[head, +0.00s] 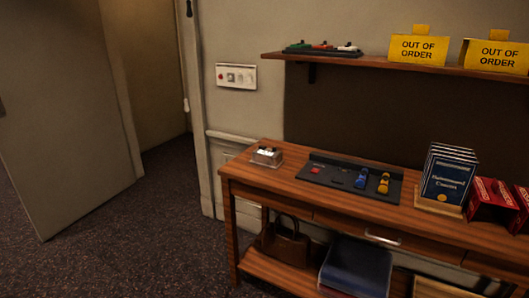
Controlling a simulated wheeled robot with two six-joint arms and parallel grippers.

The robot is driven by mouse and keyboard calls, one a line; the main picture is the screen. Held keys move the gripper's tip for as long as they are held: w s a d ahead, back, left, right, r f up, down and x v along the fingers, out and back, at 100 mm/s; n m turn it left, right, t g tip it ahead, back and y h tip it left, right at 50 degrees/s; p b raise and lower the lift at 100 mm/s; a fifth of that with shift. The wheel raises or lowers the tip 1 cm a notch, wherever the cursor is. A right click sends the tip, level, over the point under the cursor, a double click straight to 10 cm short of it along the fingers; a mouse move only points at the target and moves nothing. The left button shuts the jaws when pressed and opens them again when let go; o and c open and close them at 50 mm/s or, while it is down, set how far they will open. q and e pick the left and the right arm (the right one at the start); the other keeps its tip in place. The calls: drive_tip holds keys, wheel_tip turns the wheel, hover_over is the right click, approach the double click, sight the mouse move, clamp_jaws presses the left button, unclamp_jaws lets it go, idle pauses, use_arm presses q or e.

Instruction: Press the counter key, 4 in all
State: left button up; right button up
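A small pale device with dark marks on top (266,156) stands at the left end of the wooden desk (290,190). It may be the counter, but it is too small to make out a key or any reading. A dark mixing panel (335,178) lies to its right, with a red button (317,170), a blue control (361,179) and a yellow control (383,184). Neither of my grippers is in view, and nothing touches the device or the panel.
A white wall plate (236,76) has a small red part. Yellow "OUT OF ORDER" signs (418,50) stand on the shelf (380,63). Blue booklets (447,178) and red boxes (491,203) fill the desk's right. A brown bag (284,243) sits below. Carpet (150,235) left of the desk is clear.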

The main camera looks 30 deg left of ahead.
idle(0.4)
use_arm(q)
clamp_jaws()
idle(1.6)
